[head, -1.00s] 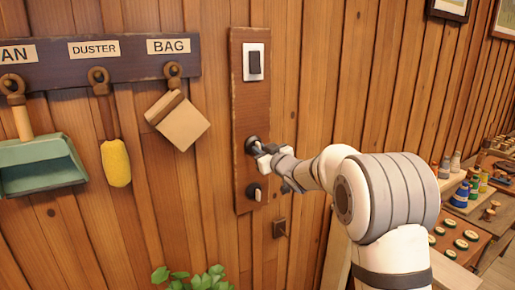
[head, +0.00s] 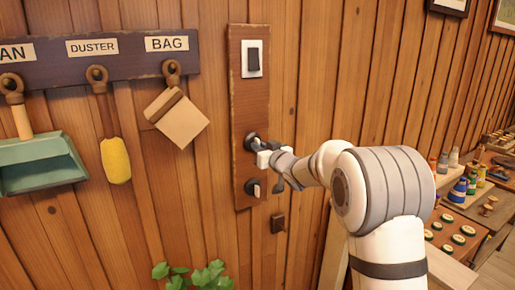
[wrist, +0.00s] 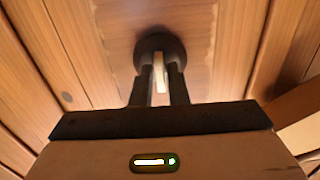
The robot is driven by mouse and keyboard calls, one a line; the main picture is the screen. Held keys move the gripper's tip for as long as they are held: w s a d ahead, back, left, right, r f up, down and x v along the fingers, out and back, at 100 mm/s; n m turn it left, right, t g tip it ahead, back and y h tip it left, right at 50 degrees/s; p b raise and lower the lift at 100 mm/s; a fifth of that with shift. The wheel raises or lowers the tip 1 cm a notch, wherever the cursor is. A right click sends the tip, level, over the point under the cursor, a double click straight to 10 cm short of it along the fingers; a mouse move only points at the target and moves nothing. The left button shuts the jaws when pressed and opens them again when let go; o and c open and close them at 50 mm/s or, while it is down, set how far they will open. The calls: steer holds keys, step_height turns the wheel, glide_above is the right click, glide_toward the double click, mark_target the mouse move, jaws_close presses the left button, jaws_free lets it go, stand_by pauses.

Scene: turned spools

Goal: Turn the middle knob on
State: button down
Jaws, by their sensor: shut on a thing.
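A tall wooden board (head: 249,100) on the wall carries a column of three controls. The middle knob (head: 249,139) has a dark round base, partly hidden by my gripper in the head view. In the wrist view the dark base (wrist: 152,44) shows with a pale grip bar (wrist: 159,72) standing out from it. My gripper (wrist: 160,92) has a dark finger on each side of this bar and is shut on it. The bar looks close to upright in the wrist view. In the head view my gripper (head: 262,150) reaches the knob from the right.
A rocker switch (head: 253,61) sits above and another knob (head: 254,187) close below. Left hang a bag (head: 177,119), duster (head: 116,160) and dustpan (head: 40,165). A plant (head: 195,275) stands below; shelves (head: 455,230) are right.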

steer(key=c, duration=1.5)
jaws_free()
steer(key=shift+a+f, duration=0.1)
steer(key=shift+o, duration=0.5)
steer(key=b+v, duration=0.3)
steer(key=v, duration=0.5)
steer(key=shift+w, duration=0.1)
